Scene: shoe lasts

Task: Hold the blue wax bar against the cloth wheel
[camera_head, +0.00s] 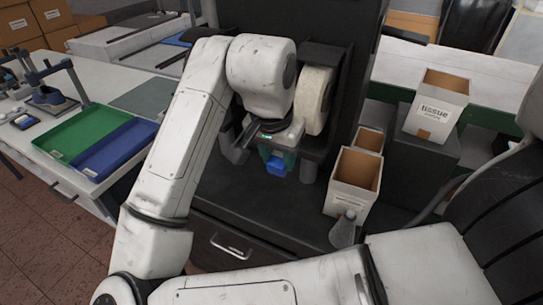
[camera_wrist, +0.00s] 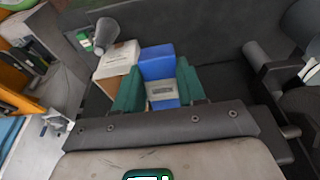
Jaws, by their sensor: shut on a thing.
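The blue wax bar (camera_head: 277,167) shows below my gripper (camera_head: 275,155) in the head view. In the wrist view the bar (camera_wrist: 159,65) sits between the two green fingers of my gripper (camera_wrist: 160,88), which is shut on it; a small label shows on its near face. The cream cloth wheel (camera_head: 314,98) stands on edge just right of my wrist in the head view, partly hidden by my arm. The bar is lower than the wheel's middle and to its left. I cannot tell whether they touch; no contact is visible.
A dark machine housing (camera_head: 352,85) surrounds the wheel. Green (camera_head: 85,138) and blue (camera_head: 118,150) trays lie on the left table.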

